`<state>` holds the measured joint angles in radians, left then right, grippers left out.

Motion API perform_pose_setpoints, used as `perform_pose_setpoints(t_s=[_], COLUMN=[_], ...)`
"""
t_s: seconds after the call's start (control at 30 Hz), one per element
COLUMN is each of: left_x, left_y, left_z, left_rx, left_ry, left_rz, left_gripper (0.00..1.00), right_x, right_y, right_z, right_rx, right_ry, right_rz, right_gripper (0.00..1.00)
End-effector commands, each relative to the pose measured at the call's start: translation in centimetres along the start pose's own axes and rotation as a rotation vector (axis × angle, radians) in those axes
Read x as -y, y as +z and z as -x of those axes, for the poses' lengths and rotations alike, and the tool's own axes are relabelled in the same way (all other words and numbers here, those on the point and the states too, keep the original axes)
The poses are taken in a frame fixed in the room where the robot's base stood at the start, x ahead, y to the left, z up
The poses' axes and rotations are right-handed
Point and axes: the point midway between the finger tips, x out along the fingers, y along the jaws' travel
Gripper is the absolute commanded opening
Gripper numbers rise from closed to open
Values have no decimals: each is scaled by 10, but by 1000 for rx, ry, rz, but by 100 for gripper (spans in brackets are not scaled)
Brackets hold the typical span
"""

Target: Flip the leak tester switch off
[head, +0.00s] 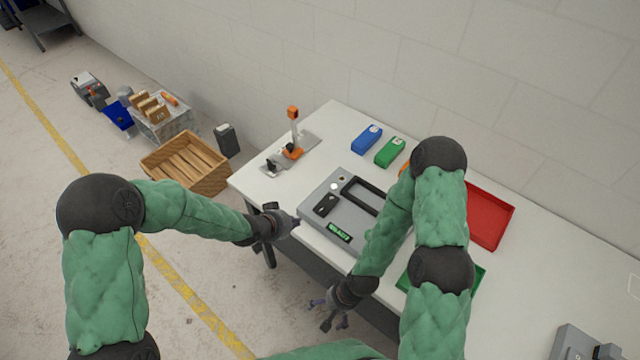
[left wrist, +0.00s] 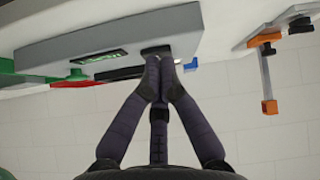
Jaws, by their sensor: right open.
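The leak tester (head: 355,218) is a grey box with a green display (head: 339,232) and a dark switch panel (head: 326,205), lying on the white table. In the left wrist view the tester (left wrist: 60,48) is upside down, with its dark panel (left wrist: 156,50) just beyond my fingertips. The switch lever's position is too small to tell. My left gripper (head: 296,221) is at the tester's left front edge; in the left wrist view its fingertips (left wrist: 161,68) meet with nothing between them. Contact cannot be told. My right gripper (head: 325,312) is open and empty, in front of the table edge.
An orange-and-grey clamp fixture (head: 292,150) stands on the table's left end. A red tray (head: 490,215) and a green tray (head: 473,280) are at right. A wooden crate (head: 187,160) stands left of the table.

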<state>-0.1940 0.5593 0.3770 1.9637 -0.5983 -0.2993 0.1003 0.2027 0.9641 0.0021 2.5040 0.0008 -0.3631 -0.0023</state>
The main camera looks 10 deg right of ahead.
Motion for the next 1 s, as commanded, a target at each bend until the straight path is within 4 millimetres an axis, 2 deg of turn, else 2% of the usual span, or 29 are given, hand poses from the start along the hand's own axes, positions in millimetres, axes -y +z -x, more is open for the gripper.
perform_pose_setpoints(t_s=[0.03, 0.1, 0.2, 0.3, 0.77, 0.87, 1.0], left_x=[-10, -20, -32, -38, -39, -40, -40], left_y=[-30, -58, -85, -98, -102, -102, -104], left_z=[6, 12, 17, 21, 18, 9, -13], left_rx=[-37, -75, -112, -131, -136, -136, -134], left_ry=[8, 15, 21, 24, 25, 25, 26], left_rz=[-71, -148, -224, -264, -276, -276, -276], left_gripper=[0, 0, 0, 0, 0, 0, 0], right_x=[2, 3, 4, 4, 4, 3, 1], right_y=[0, 0, 0, 0, 0, 0, 0], right_z=[6, 8, 11, 12, 10, 8, 3], right_rx=[0, 0, 0, 0, 0, 0, 0], right_ry=[0, 0, 0, 0, 0, 0, 0], right_rz=[0, 0, 1, 1, 1, 1, 1], right_gripper=[100, 100, 100, 100, 100, 100, 100])
